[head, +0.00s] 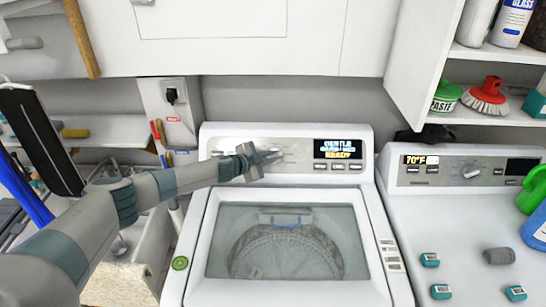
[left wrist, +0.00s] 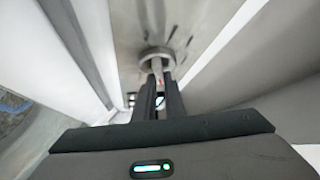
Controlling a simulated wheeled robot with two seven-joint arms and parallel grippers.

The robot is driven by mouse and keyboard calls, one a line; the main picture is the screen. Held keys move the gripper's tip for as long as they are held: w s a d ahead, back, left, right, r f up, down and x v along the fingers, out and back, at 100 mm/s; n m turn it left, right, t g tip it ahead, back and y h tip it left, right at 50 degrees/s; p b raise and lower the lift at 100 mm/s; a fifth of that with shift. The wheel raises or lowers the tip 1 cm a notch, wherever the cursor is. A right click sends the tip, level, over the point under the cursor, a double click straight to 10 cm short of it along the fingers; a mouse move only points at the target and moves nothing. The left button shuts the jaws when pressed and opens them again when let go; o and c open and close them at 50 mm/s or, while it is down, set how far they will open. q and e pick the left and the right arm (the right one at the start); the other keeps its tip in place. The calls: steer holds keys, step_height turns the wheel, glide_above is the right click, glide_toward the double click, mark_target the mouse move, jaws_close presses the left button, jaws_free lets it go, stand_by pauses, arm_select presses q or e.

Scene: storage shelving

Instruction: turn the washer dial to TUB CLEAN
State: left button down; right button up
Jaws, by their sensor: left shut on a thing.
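The washer (head: 192,235) stands in the middle of the head view, with its glass lid closed. My left gripper (head: 264,158) reaches its control panel from the left. In the left wrist view, its fingers (left wrist: 158,72) are shut on the round grey dial (left wrist: 156,54) on the brushed metal panel. In the head view the gripper mostly covers the dial and the markings around it. The lit display (head: 338,149) shows small text, with a yellow last line that reads READY; the upper lines are blurred. My right gripper is out of view.
A second machine (head: 440,215) with its own dial (head: 471,171) stands at the right, with small teal-and-white items and bottles on top. A white shelf (head: 420,60) with cleaning supplies overhangs it. A wall cabinet (head: 330,40) hangs above the washer.

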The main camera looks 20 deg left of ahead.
arm_select(q)
steer(key=m+g, duration=0.2)
steer(key=m, duration=0.1)
steer(key=m+g, duration=0.1)
steer(key=m, duration=0.1)
steer(key=shift+w+r+h, duration=0.15)
steer(key=shift+r+h, duration=0.1)
steer(key=shift+h, duration=0.05)
steer(key=m+g, duration=0.2)
steer(key=shift+m+g, duration=0.3)
steer(key=shift+m, duration=0.1)
steer(key=shift+f+m+g+y+b, duration=0.1)
steer(key=shift+m+g+y+b, duration=0.25)
steer(key=shift+m+g+y, duration=0.25)
steer(key=shift+d, duration=0.1)
steer(key=c, duration=1.8)
jaws_free()
